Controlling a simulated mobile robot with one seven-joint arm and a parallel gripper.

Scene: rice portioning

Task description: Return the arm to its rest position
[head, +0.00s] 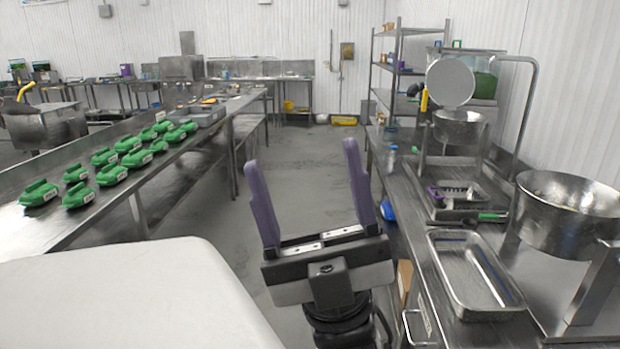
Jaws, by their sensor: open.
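My gripper (308,195) stands upright in the lower middle of the head view. Its two purple fingers point up and are wide apart, with nothing between them. It is in the air over the aisle, between the long table on the left and the steel counter on the right. My wrist below it runs out of the bottom of the picture.
Several green containers (110,174) stand on the left table (40,228). The grey aisle floor (300,160) behind my gripper is clear.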

